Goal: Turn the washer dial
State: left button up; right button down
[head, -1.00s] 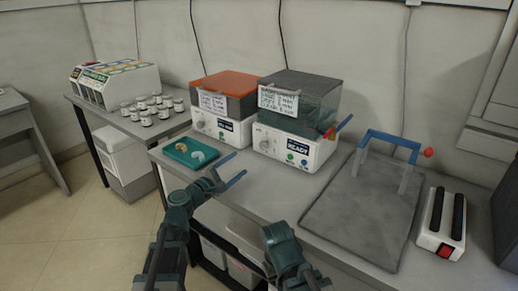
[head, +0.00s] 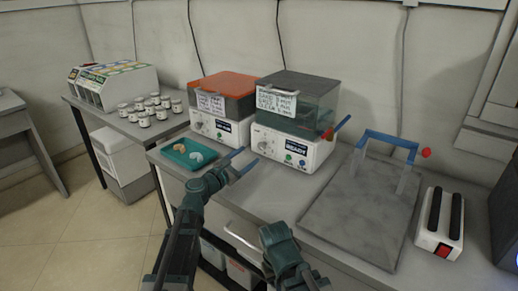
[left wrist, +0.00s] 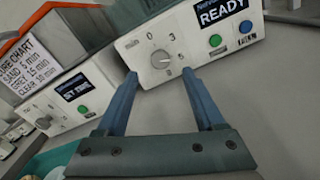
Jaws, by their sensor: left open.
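The washer (head: 290,148) is the right-hand white box with a dark clear-sided lid and a READY display. It also shows in the left wrist view (left wrist: 190,45). My left gripper (head: 242,160) is open and empty in front of the washer's dial side. In the left wrist view its blue fingertips (left wrist: 158,75) lie either side of the dial's lower part; contact cannot be told. My right forearm shows, but its gripper does not.
A similar white box (head: 215,128) with an orange lid and its own dial stands left of the washer. A teal tray (head: 178,158) with curved pieces lies in front. A grey slab (head: 350,225) with a blue handle is at right. Bench space before the washer is free.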

aim_at(261, 147)
pick_arm(q)
jog(key=x, duration=0.7)
jog(key=shift+w+d, duration=0.2)
grip_shut()
